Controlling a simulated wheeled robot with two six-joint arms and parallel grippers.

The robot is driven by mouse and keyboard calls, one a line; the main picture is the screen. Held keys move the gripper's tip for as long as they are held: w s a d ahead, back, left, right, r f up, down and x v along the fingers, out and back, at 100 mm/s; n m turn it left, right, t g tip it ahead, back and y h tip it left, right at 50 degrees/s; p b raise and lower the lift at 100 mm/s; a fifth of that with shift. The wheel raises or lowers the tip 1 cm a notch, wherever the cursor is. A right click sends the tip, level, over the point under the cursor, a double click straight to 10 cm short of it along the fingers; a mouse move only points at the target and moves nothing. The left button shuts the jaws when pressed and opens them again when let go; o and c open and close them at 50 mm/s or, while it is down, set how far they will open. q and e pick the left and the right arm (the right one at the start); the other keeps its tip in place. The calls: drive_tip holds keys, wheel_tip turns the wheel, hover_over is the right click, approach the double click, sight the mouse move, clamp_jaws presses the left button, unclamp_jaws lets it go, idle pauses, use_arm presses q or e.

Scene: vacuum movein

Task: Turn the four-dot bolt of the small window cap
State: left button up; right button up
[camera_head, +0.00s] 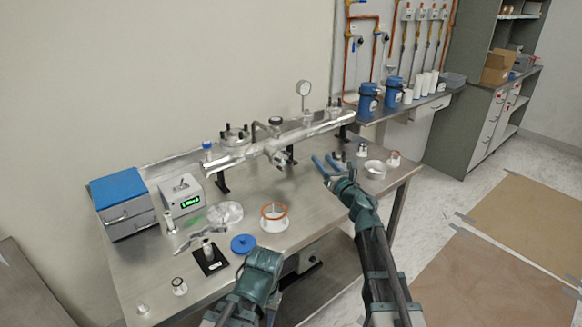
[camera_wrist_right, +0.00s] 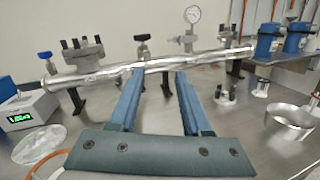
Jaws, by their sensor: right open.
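My right gripper (camera_head: 325,162) is open and empty over the right part of the bench, just in front of the pipe. It also shows in the right wrist view (camera_wrist_right: 158,80), with its two blue fingers apart and pointing toward the silver vacuum pipe (camera_wrist_right: 105,74). The pipe (camera_head: 235,156) lies across the bench on black stands. A flange with black bolts (camera_wrist_right: 84,48) sits at the pipe's left part. Another small part with dark upright bolts (camera_wrist_right: 225,95) stands right of the fingers. I cannot tell which is the small window cap, and no dot marks are readable.
A pressure gauge (camera_head: 303,88) rises behind the pipe. A grey box with a green display (camera_head: 182,194) and a blue-topped drawer box (camera_head: 122,203) stand at left. An orange-rimmed ring (camera_head: 273,217), a blue disc (camera_head: 243,244) and a metal bowl (camera_head: 375,169) lie on the bench.

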sight(289, 155)
wheel_tip(289, 155, down, 4)
drive_tip(key=s+a+n+g+y+b, duration=0.1)
drive_tip(key=a+n+g+y, duration=0.2)
drive_tip(key=n, duration=0.5)
drive_tip(key=shift+y, duration=0.6)
drive_tip(key=x, duration=1.3)
drive_tip(key=shift+w+d, duration=0.3)
drive_tip(key=shift+d, duration=0.1)
clamp_jaws()
